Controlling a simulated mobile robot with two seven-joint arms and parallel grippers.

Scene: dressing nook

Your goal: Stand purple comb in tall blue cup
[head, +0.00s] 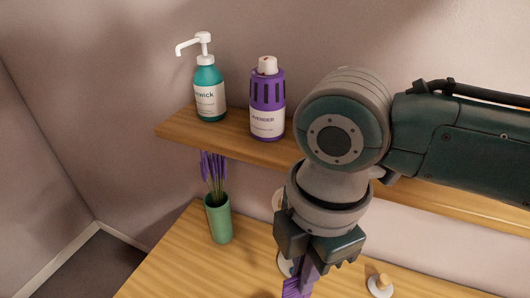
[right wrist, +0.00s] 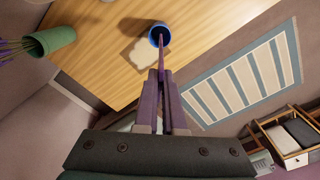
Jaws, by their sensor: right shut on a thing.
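My right gripper (head: 318,258) is shut on the purple comb (head: 298,284), which points down from the fingers over the wooden table. In the right wrist view the comb (right wrist: 162,52) runs out from between the fingertips (right wrist: 164,78) of my right gripper. Its far end overlaps the mouth of the blue cup (right wrist: 157,33). I cannot tell whether that end is inside the cup or only above it. The cup stands on the table and does not show in the head view. My left gripper is not in view.
A green vase (head: 218,220) of purple stems stands on the table (head: 175,265). A teal pump bottle (head: 209,92) and a purple bottle (head: 267,105) stand on the shelf (head: 180,131) above. A small wooden knob on a white base (head: 380,287) is at right.

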